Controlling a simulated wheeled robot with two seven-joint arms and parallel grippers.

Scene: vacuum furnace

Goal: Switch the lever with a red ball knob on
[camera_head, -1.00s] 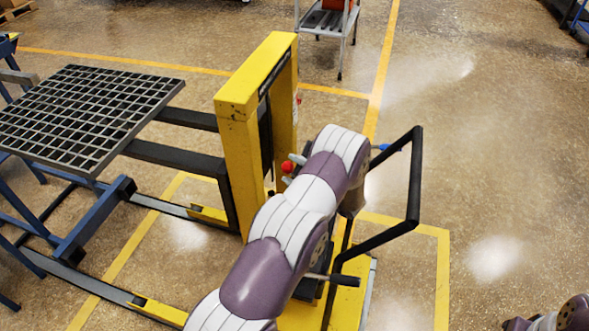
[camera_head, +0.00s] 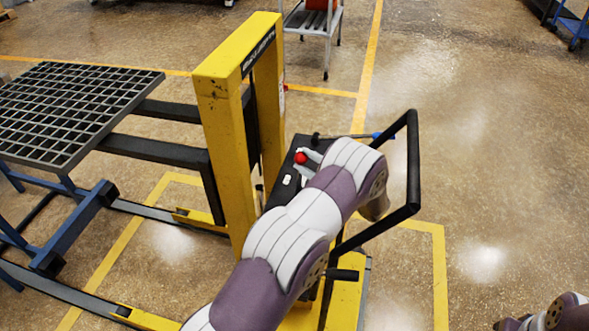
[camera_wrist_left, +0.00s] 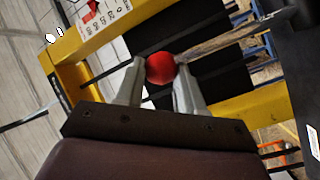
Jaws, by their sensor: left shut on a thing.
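The lever's red ball knob (camera_head: 301,158) shows at the top of the black panel (camera_head: 290,180) on the yellow lift truck. In the left wrist view the red knob (camera_wrist_left: 161,68) sits between the two grey fingers of my left gripper (camera_wrist_left: 158,75), with a finger against each side. My left gripper (camera_head: 308,156) is shut on the knob. My left arm hides part of the panel and the lever's lower part. My right gripper is out of view; a piece of my right arm shows at the lower right corner.
The yellow mast (camera_head: 225,110) stands just left of the panel. A black handle bar (camera_head: 413,160) loops around on the right, close to my left wrist. A black grid platform (camera_head: 70,110) is at the left. Open floor lies right.

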